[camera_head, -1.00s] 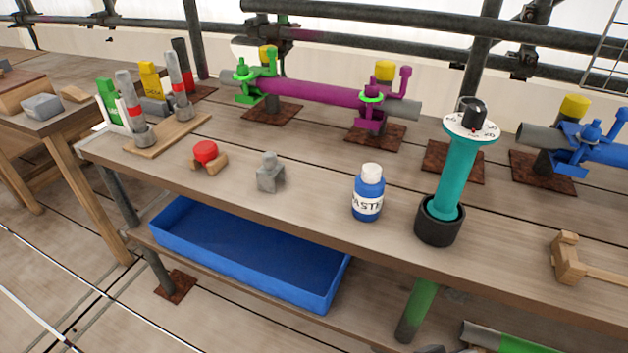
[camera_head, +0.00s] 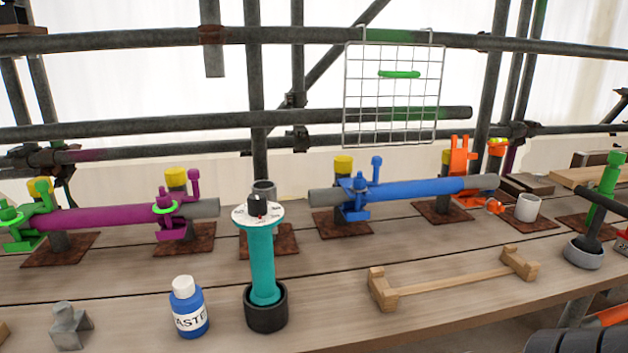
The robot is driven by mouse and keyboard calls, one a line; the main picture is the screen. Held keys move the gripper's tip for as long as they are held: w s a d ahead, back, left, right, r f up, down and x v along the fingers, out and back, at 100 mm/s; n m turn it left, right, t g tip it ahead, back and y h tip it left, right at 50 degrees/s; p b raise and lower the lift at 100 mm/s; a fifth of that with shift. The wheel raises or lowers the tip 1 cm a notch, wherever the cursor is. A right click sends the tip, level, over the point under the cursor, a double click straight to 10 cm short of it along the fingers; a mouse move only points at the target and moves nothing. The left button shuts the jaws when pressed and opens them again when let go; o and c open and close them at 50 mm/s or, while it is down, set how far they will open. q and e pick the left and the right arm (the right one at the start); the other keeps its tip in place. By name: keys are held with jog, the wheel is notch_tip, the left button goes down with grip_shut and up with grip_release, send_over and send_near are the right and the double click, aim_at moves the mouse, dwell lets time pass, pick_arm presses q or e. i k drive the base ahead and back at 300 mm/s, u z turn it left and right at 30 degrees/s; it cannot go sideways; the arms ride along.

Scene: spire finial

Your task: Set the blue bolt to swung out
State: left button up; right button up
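The blue tube (camera_head: 425,188) lies level on yellow-topped stands towards the back of the bench. A blue clamp (camera_head: 352,207) sits around its left end, on a grey pipe. A blue eye-like nut and bolt (camera_head: 359,184) stands upright at the front of the clamp. A taller blue post with a round knob (camera_head: 377,168) rises just behind it. The bolt looks seated in the clamp rather than leaning outward, though it is small.
A teal post with a white dial (camera_head: 262,262), a blue paste bottle (camera_head: 188,310) and a wooden yoke (camera_head: 450,282) stand in front. A purple tube (camera_head: 105,216) lies left; an orange clamp (camera_head: 460,160) is right. A wire grid (camera_head: 393,100) hangs behind.

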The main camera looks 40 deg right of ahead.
aim_at(359, 174)
jog(key=u, duration=0.4)
jog(key=k, duration=0.25)
jog(key=z, duration=0.7)
jog(key=i, duration=0.15)
jog(key=u, duration=1.55)
jog(key=k, duration=0.95)
jog(key=z, duration=1.9)
